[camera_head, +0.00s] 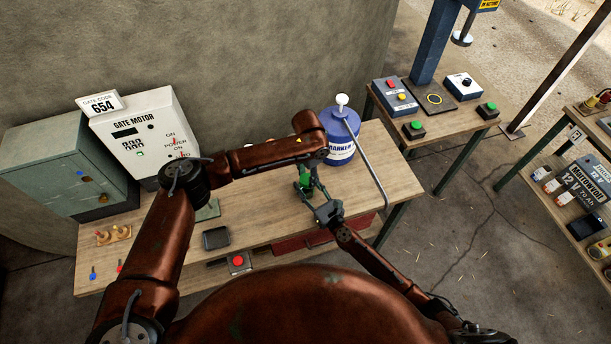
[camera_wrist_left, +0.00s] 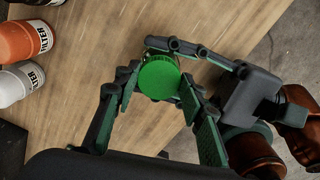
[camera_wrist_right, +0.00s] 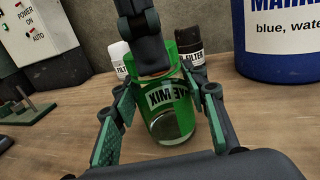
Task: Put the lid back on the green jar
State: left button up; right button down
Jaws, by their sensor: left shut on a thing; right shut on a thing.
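The green jar (camera_wrist_right: 172,118), a see-through jar with a label ending in "MIX", stands upright at the bench. My right gripper (camera_wrist_right: 165,108) is shut on its sides; it also shows in the head view (camera_head: 318,200). The bright green round lid (camera_wrist_left: 159,78) lies between the fingers of my left gripper (camera_wrist_left: 160,84), which is shut on it from above. In the head view my left gripper (camera_head: 306,168) is directly over the jar.
A blue marker drum (camera_head: 340,137) with a white pump stands just behind and right. Orange (camera_wrist_left: 25,40) and white (camera_wrist_left: 18,85) filter cans stand nearby. A gate motor box (camera_head: 145,130) is at left. A dark tray (camera_head: 216,238) and red button (camera_head: 238,262) lie near the front edge.

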pick_arm(q)
jog(key=shift+s+d+m, duration=0.15)
jog(key=shift+d+m, duration=0.05)
jog(key=shift+m, duration=0.5)
jog(key=o, duration=0.7)
jog(key=shift+o, duration=0.2)
jog(key=shift+a, duration=0.1)
jog(key=shift+r, duration=0.1)
jog(key=shift+r, duration=2.2)
jog(key=shift+c, duration=0.6)
